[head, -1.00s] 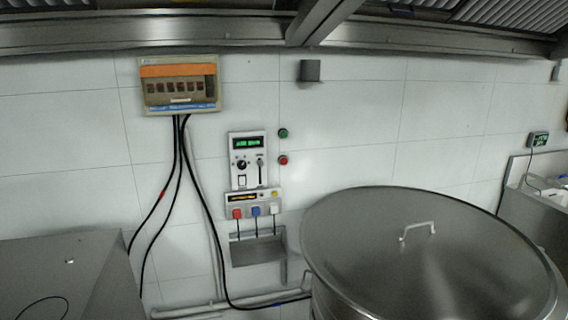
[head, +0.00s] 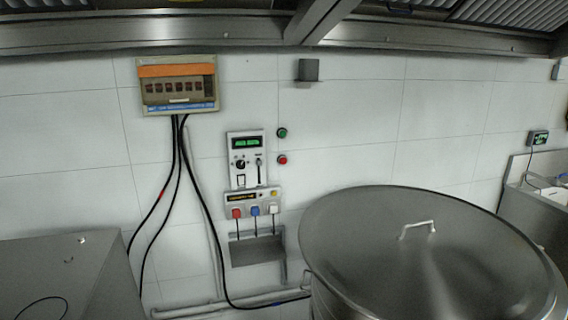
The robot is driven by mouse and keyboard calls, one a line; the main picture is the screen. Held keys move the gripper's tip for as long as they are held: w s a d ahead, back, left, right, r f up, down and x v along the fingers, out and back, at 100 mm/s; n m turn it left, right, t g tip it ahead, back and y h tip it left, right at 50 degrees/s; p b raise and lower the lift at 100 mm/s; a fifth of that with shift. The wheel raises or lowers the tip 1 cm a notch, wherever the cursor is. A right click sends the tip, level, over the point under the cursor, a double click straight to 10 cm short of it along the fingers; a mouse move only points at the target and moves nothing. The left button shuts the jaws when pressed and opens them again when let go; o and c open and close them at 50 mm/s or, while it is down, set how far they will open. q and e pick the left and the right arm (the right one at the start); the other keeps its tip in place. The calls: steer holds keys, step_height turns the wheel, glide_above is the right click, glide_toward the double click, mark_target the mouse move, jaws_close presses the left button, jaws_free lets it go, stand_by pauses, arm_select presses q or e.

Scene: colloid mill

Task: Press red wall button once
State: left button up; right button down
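The red wall button (head: 282,160) is a small round button on the white tiled wall, just right of the control panel. A green button (head: 282,133) sits directly above it. The control panel (head: 247,160) has a green display, a knob and a switch. Neither of my grippers shows in the head view, so nothing touches the button.
A large lidded steel pot (head: 430,250) stands at the front right, below and right of the buttons. A steel cabinet (head: 65,275) is at the lower left. A socket strip (head: 253,199), a small tray (head: 258,250) and a fuse box (head: 178,86) with hanging cables are on the wall.

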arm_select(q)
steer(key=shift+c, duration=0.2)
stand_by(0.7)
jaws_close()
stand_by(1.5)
